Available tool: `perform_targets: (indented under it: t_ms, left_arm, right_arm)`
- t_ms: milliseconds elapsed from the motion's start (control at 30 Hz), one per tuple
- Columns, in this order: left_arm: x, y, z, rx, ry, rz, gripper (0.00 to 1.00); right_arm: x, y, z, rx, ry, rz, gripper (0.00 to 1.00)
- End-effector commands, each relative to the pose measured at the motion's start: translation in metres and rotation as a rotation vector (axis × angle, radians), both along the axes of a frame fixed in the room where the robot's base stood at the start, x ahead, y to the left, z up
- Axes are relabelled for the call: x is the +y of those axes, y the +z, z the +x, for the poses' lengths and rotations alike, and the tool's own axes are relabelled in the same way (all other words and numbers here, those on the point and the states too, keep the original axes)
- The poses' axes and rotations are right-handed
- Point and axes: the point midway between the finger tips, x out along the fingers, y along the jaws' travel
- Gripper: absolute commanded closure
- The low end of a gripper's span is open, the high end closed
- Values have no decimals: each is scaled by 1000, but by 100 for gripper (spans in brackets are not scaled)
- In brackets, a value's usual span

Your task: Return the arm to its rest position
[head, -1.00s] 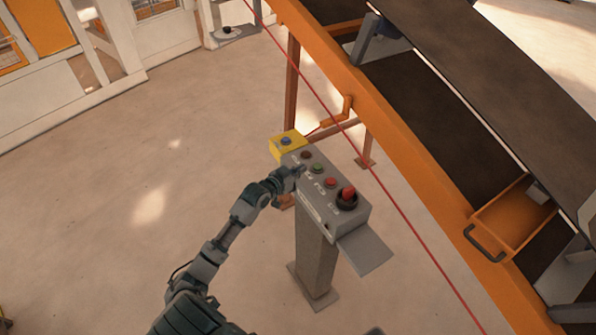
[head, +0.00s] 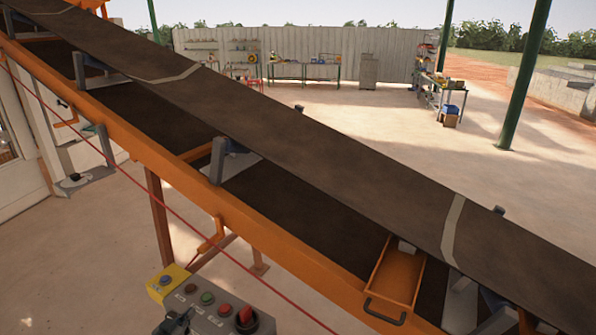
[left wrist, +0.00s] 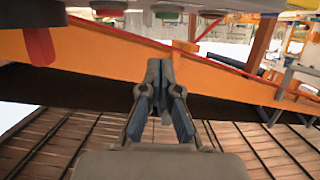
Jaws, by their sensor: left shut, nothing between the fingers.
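My left gripper (head: 180,321) shows at the bottom edge of the head view, at the near left side of a grey control box (head: 214,322). The rest of that arm is cut off by the frame. In the left wrist view the gripper (left wrist: 160,66) has its fingertips together with nothing between them. Coloured buttons show along the top of that view, among them a red one (left wrist: 39,46). I cannot tell from the head view whether the gripper touches the box. My right gripper is not in view.
The box carries a green button (head: 207,297), a red button (head: 225,310) and a red knob (head: 246,316). Open floor lies left.

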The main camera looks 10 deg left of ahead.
Motion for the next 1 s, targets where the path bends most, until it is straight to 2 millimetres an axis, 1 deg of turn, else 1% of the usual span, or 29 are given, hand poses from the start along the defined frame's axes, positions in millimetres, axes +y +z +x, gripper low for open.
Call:
perform_targets:
  t_ms: [33,67,100,167,200,267,300,367,400,500,600,733,900,967,1000]
  left_arm:
    - [-12,-16,-8,38,-13,4,100]
    - [-20,-27,-15,67,-21,10,100]
    - [-33,-44,-26,113,-34,20,100]
    - [-56,-72,-48,195,-55,37,100]
    - [-72,-91,-66,255,-69,52,100]
    - [-95,-117,-97,348,-87,72,100]
    - [-109,-131,-117,406,-95,85,100]
    - [-126,-148,-145,483,-103,100,100]
    - [-135,-156,-163,528,-106,109,100]
    - [-153,-170,-201,626,-108,124,100]
    - [-166,-178,-236,710,-103,135,100]
    - [-180,-183,-276,807,-91,140,100]
    - [-193,-181,-326,927,-66,141,100]
    - [-196,-180,-342,967,-54,140,100]
    - [-195,-196,-335,967,-55,146,100]
  right_arm:
    - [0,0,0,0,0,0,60]
    - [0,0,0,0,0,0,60]
    - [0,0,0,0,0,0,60]
    - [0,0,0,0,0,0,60]
    - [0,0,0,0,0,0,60]
    - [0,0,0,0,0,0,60]
    - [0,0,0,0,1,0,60]
    - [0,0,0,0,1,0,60]
    - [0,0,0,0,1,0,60]
    - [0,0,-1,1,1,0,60]
    - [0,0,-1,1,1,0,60]
    - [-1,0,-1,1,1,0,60]
    - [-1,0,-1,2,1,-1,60]
    - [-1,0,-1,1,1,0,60]
    - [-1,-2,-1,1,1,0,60]
